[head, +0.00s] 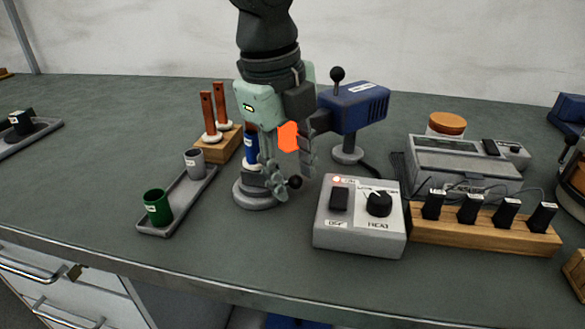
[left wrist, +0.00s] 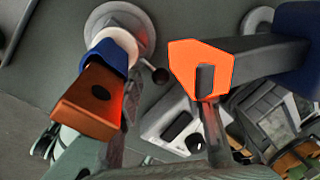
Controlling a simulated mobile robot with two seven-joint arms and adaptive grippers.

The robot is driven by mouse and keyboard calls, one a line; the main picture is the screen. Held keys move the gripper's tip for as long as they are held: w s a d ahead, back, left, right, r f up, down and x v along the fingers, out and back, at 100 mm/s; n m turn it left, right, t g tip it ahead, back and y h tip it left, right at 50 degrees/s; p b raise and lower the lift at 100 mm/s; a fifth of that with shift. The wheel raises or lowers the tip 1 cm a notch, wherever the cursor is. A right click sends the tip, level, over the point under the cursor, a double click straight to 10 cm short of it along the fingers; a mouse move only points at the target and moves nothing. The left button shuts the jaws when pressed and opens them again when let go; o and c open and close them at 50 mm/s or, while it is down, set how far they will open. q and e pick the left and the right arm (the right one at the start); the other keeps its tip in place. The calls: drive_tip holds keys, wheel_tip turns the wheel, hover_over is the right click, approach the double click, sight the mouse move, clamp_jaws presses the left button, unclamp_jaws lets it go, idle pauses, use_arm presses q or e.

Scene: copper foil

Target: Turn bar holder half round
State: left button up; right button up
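The bar holder has a round grey base (head: 258,197), a blue upright part (head: 249,148) and a side lever with a black ball (head: 295,182). The left wrist view shows its base (left wrist: 122,22), blue part (left wrist: 108,58) and black ball (left wrist: 161,75). A copper-coloured bar (left wrist: 90,105) stands at its top there; my gripper hides it in the head view. My left gripper (head: 289,180) points down, open, with the black ball between its spread fingertips; contact is unclear. My right gripper is not in view.
A blue heater (head: 354,108) with an orange front (head: 289,136) stands close right of my gripper. A grey control box (head: 360,216) is in front. A tray (head: 183,207) with cups and a wooden block (head: 220,148) are left. A wooden plug rack (head: 485,232) is right.

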use_arm(q)
clamp_jaws()
idle(0.3)
